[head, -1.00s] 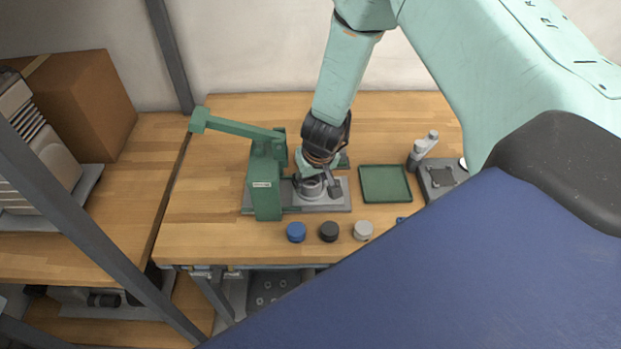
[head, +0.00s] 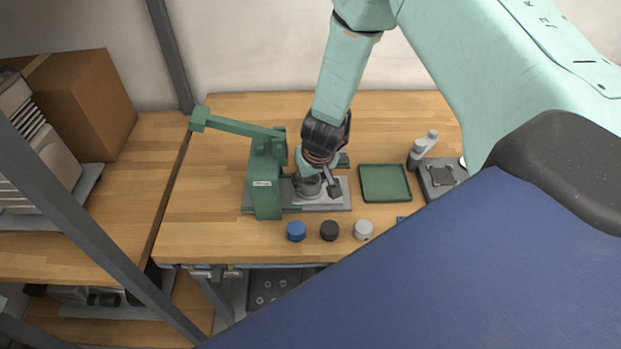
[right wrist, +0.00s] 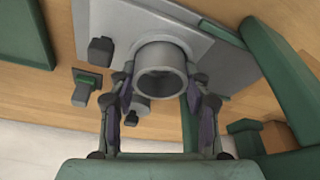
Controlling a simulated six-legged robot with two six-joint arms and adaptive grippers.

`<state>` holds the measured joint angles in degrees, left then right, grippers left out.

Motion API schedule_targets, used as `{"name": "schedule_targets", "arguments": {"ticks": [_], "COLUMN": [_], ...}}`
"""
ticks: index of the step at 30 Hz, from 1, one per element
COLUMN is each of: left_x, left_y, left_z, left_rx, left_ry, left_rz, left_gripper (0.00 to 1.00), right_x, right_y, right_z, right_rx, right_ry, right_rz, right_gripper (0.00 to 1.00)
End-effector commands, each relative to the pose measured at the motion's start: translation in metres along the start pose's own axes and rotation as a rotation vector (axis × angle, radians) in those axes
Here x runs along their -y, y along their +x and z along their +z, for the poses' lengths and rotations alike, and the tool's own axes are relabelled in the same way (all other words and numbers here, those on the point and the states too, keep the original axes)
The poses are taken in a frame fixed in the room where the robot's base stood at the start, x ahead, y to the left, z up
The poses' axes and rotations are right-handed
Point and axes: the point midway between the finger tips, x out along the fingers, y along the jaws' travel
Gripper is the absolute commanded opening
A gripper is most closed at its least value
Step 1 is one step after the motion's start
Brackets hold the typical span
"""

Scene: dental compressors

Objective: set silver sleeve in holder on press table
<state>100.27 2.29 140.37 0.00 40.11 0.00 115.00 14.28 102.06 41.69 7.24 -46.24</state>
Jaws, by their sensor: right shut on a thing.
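The silver sleeve (head: 309,188) is a short grey open ring. In the right wrist view the sleeve (right wrist: 163,82) shows its round opening between the two fingers. My right gripper (head: 320,186) is shut on the sleeve, over the light plate of the press table (head: 335,196). The plate (right wrist: 205,42) also shows behind the sleeve in the right wrist view. The sleeve looks upright at the plate. The holder is hidden under the sleeve and fingers, so I cannot tell whether the sleeve is seated in it. My left gripper is not in view.
The green press (head: 265,185) with its long lever (head: 235,127) stands just left of the gripper. Blue (head: 296,231), black (head: 329,231) and grey (head: 363,230) caps sit in front. A green tray (head: 385,183) and a grey fixture (head: 440,177) stand to the right.

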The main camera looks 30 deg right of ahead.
Motion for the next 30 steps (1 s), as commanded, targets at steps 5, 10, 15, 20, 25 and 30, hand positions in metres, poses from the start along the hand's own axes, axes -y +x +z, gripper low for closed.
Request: {"name": "schedule_targets", "arguments": {"ticks": [5,10,15,20,25,30], "left_x": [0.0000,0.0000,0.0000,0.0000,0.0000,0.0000], "left_y": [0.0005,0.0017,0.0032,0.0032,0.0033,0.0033], "left_z": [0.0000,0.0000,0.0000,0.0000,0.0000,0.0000], "left_rx": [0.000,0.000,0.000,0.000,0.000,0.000], "left_ry": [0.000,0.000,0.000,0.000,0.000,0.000], "left_rz": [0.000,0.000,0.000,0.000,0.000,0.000], "left_gripper": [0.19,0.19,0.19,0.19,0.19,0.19], "right_x": [0.0000,0.0003,0.0009,0.0012,0.0013,0.0013], "right_y": [0.0031,0.0050,0.0072,0.0074,0.0074,0.0075], "right_z": [0.0074,0.0093,0.0113,0.0122,0.0123,0.0125], "right_rx": [0.015,0.017,0.019,0.021,0.022,0.022], "right_ry": [-0.001,-0.002,0.000,-0.001,-0.001,0.000], "right_rz": [-0.001,-0.002,-0.002,-0.003,-0.004,-0.004], "right_gripper": [0.15,0.15,0.15,0.15,0.15,0.61]}}
